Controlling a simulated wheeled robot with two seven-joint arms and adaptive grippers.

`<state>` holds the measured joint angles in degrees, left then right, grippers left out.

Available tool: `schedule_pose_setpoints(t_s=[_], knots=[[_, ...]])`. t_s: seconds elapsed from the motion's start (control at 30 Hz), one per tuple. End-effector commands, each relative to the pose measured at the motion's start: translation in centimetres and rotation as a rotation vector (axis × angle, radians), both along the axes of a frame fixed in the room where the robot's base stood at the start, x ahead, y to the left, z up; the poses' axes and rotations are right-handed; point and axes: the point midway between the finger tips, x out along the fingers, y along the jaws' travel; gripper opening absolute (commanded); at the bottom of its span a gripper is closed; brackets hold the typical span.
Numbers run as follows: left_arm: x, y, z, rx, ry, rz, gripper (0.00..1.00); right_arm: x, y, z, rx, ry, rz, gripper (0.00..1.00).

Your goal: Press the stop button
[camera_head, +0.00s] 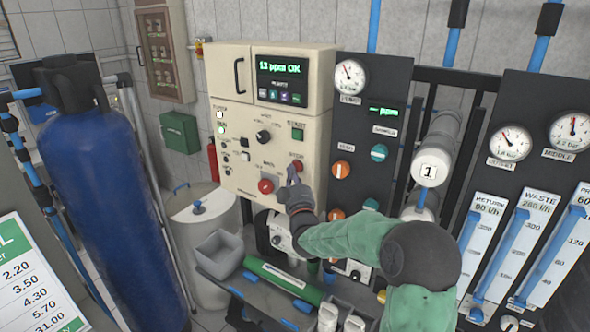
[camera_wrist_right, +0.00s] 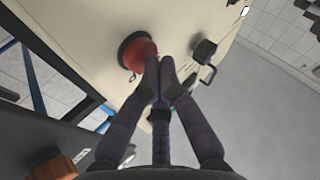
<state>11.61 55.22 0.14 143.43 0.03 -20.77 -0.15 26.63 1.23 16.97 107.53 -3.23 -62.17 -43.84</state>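The cream control cabinet (camera_head: 240,100) has a lit green display and a panel of knobs and buttons. A small red button (camera_head: 298,165) sits on the panel's right side, partly hidden by my right gripper (camera_head: 293,176). A larger red mushroom button (camera_head: 266,186) is lower and to the left. My right gripper's fingertips are close in front of the panel. In the wrist view, my right gripper (camera_wrist_right: 161,64) is shut and empty, its tips beside a red button with a black collar (camera_wrist_right: 138,52). I cannot tell whether they touch. My left gripper is not in view.
A green button (camera_head: 297,133) and a black knob (camera_head: 263,136) are on the same panel. A dark panel (camera_head: 372,90) with a gauge and orange and teal valves stands close on the right. A grey bin (camera_head: 219,253) is below, and a blue tank (camera_head: 110,200) stands left.

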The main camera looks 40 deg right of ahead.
Motion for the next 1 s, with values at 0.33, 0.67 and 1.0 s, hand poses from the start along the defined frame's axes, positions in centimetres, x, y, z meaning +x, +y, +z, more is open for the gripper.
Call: schedule_pose_setpoints(t_s=[0.33,0.67,1.0], knots=[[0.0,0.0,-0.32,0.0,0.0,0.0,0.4,0.09,-0.38,0.02,-0.001,-0.001,0.0,0.0],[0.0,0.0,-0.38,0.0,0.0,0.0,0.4,0.13,-0.52,0.07,-0.001,-0.001,0.0,0.0],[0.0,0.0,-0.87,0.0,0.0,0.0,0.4,-0.08,0.28,-0.03,0.001,-0.002,0.0,0.0]])
